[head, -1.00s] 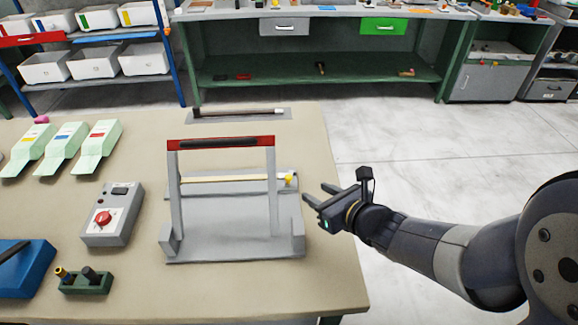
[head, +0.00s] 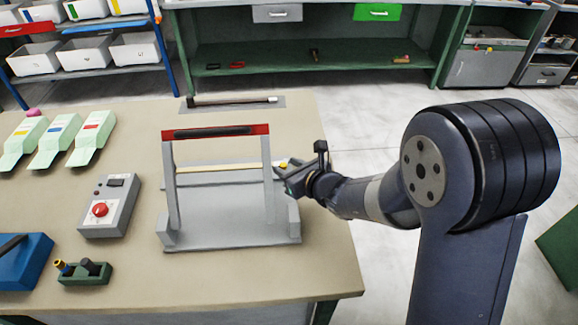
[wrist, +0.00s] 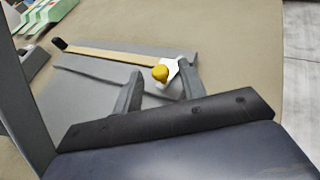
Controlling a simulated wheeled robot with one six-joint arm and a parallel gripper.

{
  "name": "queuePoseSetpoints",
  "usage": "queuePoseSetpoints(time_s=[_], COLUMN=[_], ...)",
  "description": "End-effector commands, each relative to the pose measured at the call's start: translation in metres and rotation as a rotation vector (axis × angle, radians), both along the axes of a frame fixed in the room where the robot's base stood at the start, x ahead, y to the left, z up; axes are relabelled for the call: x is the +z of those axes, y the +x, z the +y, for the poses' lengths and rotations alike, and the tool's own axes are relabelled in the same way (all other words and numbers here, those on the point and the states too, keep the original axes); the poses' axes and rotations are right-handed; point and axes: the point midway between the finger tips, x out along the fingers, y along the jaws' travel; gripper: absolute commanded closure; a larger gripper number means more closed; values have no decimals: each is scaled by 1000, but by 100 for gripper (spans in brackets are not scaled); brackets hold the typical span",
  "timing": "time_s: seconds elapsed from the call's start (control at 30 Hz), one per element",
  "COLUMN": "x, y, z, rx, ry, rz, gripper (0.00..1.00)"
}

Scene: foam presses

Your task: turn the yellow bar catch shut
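The yellow bar catch shows in the wrist view as a yellow knob (wrist: 160,74) on a white piece at the right end of a long pale bar (wrist: 108,57). In the head view the yellow knob (head: 284,164) is partly covered by my gripper (head: 283,175). The bar (head: 222,168) lies across the grey press base (head: 225,230), behind the press's upright frame with its red top (head: 215,132). In the wrist view my gripper (wrist: 160,85) is open, its two fingers on either side of the knob. I cannot tell whether they touch it.
A grey control box (head: 108,207) with a red knob stands left of the press. A blue box (head: 22,262) and a green block with pegs (head: 84,272) lie at the front left. The table's right edge is close to the press.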

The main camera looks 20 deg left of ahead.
Motion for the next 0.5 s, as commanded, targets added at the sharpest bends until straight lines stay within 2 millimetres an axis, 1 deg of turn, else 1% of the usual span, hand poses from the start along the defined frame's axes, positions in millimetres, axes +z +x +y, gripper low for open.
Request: queuePoseSetpoints(time_s=[0.27, 0.5], x=[0, 0], y=[0, 0], z=[1, 1], rx=[0, 0], ry=[0, 0], rz=[-1, -1], gripper=[62, 81])
